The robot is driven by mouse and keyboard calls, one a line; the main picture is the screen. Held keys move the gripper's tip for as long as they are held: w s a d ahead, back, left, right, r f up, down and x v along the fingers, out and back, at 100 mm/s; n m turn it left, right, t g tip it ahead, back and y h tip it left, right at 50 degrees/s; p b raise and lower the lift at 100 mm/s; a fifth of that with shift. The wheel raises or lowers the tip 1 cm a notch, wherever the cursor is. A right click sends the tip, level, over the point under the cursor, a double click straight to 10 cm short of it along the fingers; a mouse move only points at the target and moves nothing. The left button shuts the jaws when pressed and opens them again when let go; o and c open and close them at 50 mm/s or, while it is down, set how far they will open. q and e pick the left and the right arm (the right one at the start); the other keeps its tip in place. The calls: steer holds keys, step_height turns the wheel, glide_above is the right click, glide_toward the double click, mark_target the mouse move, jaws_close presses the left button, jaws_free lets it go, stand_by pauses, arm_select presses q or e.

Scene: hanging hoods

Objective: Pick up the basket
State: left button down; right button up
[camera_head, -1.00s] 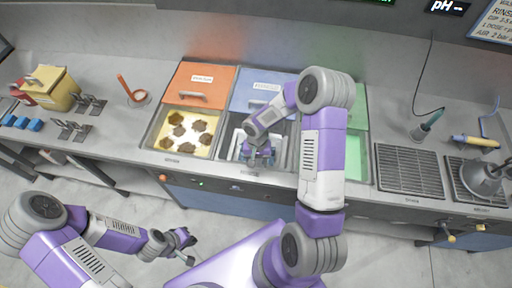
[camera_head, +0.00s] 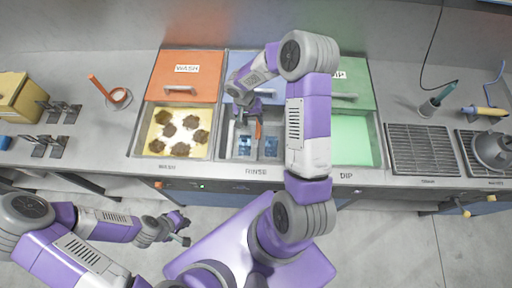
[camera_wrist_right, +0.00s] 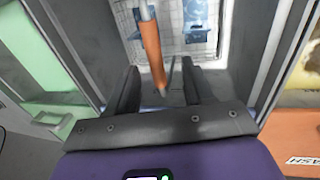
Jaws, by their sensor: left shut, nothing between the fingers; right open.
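The basket (camera_wrist_right: 175,18) is a wire mesh basket with blue pieces in it. It sits in the rinse tank and shows partly in the head view (camera_head: 246,146). Its orange handle (camera_wrist_right: 152,50) rises toward my right gripper and also shows in the head view (camera_head: 258,130). My right gripper (camera_wrist_right: 160,74) is open above the tank. The handle appears between its two fingers, but I cannot tell whether it touches them. My left gripper (camera_head: 184,230) is shut and empty, low in front of the counter and away from the basket.
The wash tank (camera_head: 141,140) with brown lumps lies left of the rinse tank, and the green dip tank (camera_head: 355,143) lies right. Raised lids stand behind them. Black drain racks (camera_head: 415,150) are further right. A yellow box (camera_head: 18,97) stands far left.

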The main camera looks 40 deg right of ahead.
mark_target(258, 126)
steer(key=x, duration=0.7)
steer(key=shift+s+d+f+p, duration=0.1)
steer(key=shift+s+d+p, duration=0.05)
steer(key=shift+d+p, duration=0.2)
jaws_close()
